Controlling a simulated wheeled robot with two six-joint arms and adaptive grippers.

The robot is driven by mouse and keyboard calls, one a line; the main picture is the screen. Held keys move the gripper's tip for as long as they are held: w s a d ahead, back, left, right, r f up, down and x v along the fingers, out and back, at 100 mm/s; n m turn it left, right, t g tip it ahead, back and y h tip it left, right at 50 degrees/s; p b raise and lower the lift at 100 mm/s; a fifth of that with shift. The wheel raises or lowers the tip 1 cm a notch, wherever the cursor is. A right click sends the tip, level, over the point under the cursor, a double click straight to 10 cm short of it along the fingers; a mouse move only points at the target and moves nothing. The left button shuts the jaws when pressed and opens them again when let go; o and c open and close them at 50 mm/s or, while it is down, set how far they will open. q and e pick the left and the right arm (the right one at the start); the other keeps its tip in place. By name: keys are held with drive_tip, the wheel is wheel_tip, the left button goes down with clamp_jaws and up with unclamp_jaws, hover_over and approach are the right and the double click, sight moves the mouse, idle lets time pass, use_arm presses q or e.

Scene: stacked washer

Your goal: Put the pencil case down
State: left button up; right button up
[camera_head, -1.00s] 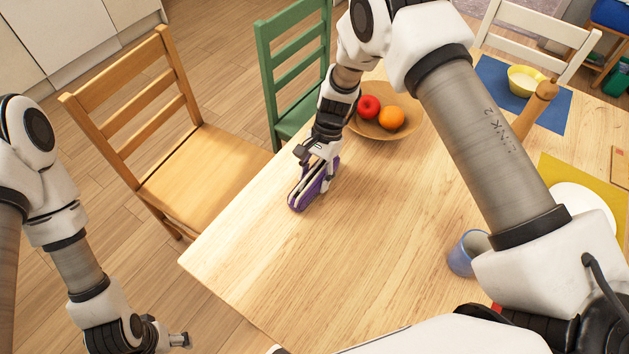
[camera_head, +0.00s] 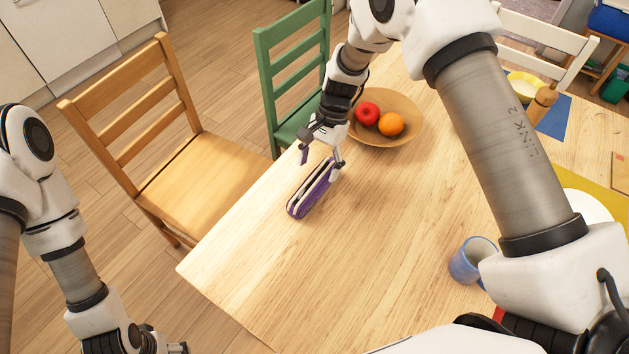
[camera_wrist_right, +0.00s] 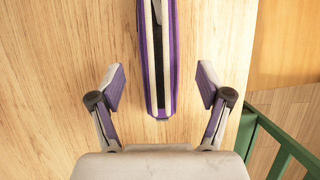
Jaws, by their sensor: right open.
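The purple pencil case (camera_head: 311,189), with a white and black strip along it, rests on the wooden table near its left edge. In the right wrist view the pencil case (camera_wrist_right: 157,60) lies between and ahead of the fingers, with clear gaps on both sides. My right gripper (camera_head: 322,158) is open at the far end of the case and holds nothing; it also shows in the right wrist view (camera_wrist_right: 160,88). My left gripper (camera_head: 178,348) is at the bottom left, away from the table, cut by the frame edge.
A wooden bowl (camera_head: 412,120) with a red apple (camera_head: 367,113) and an orange (camera_head: 391,124) stands just beyond my right gripper. A blue mug (camera_head: 468,262) stands at the right. A green chair (camera_head: 291,60) and a wooden chair (camera_head: 205,175) line the table edge. The front middle table is clear.

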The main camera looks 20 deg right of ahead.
drive_tip(key=v, duration=0.6)
drive_tip(key=shift+w+d+r+b, duration=0.1)
drive_tip(key=shift+r+b, duration=0.2)
drive_tip(key=shift+r, duration=0.05)
